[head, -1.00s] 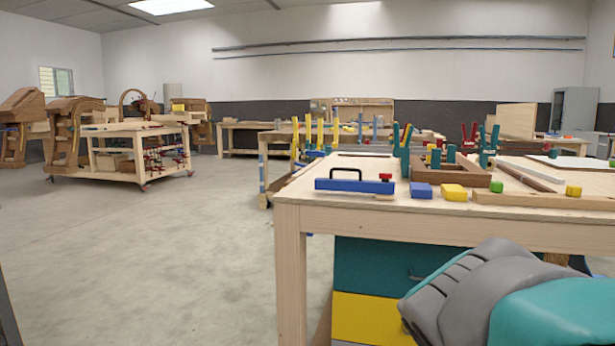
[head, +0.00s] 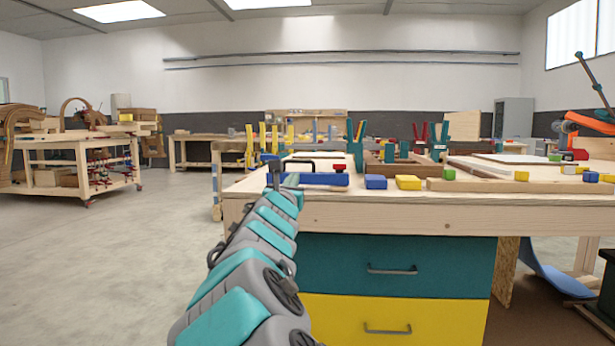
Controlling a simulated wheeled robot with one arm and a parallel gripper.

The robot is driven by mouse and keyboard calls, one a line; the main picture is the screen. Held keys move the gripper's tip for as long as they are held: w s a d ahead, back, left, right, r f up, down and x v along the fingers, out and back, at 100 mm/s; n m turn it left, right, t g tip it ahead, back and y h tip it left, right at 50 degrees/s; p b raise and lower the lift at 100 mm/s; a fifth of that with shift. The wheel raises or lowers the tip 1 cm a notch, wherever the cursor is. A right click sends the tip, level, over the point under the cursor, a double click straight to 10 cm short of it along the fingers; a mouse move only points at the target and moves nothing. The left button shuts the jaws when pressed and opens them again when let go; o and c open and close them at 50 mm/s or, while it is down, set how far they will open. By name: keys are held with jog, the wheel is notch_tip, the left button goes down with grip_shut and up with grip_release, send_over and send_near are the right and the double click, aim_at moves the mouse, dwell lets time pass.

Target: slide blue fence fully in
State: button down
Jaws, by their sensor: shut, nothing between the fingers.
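The blue fence (head: 322,180) lies near the left front corner of the wooden workbench (head: 390,212) in the head view. My arm reaches up from the bottom of the view toward the fence. My gripper (head: 274,168) is shut and empty at the fence's left end. It covers that end, and I cannot tell whether it touches.
A blue block (head: 375,182) and a yellow block (head: 408,183) sit right of the fence. A wooden frame with clamps (head: 398,168) stands behind them. Teal (head: 430,266) and yellow (head: 440,318) drawers are below the benchtop. Open floor (head: 110,250) lies to the left.

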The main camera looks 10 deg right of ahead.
aim_at(297, 162)
jog(key=shift+n+y, duration=0.4)
jog(key=shift+n, duration=0.1)
jog(key=p+x, duration=0.1)
jog(key=x, duration=0.3)
jog(key=a+f+p+x, duration=0.1)
jog(key=x, duration=0.4)
jog(key=p+x, duration=0.2)
jog(key=x, duration=0.2)
jog(key=shift+w+a+f, duration=0.15)
jog(key=shift+w+a, duration=0.05)
jog(key=shift+w, duration=0.45)
jog(key=shift+w+d, duration=0.2)
jog(key=shift+w, duration=0.15)
